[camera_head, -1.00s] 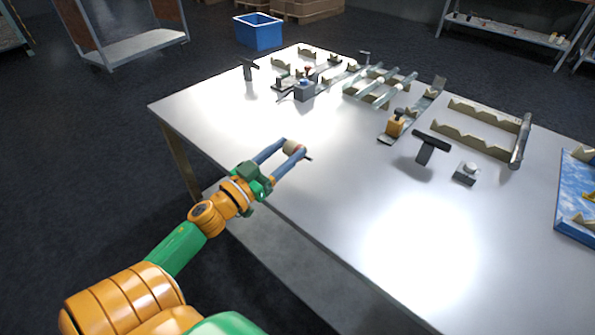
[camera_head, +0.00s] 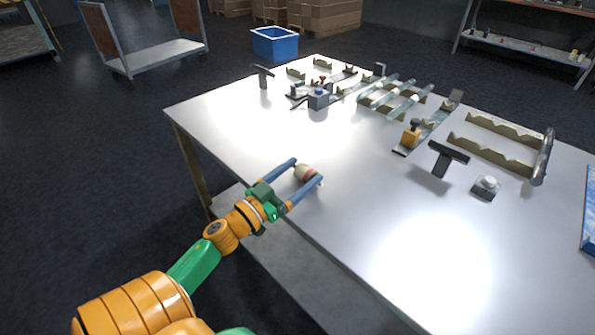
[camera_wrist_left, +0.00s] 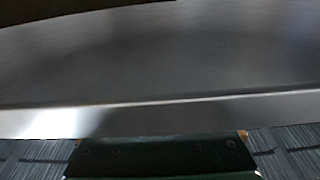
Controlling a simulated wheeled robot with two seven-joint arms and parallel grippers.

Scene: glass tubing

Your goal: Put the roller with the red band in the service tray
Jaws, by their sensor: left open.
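A small cream roller with a reddish band (camera_head: 306,174) is at the near left edge of the metal table (camera_head: 350,190), between the fingertips of my left gripper (camera_head: 308,170). The fingers are apart, one on each side of the roller; I cannot tell whether either touches it. In the left wrist view, the gripper's dark body and finger bases show at the bottom, with the table edge (camera_wrist_left: 160,112) ahead; the roller is not seen there. I cannot make out which thing is the service tray. My right gripper is not in view.
A blue bin (camera_head: 275,42) is on the floor. The table's front middle is clear.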

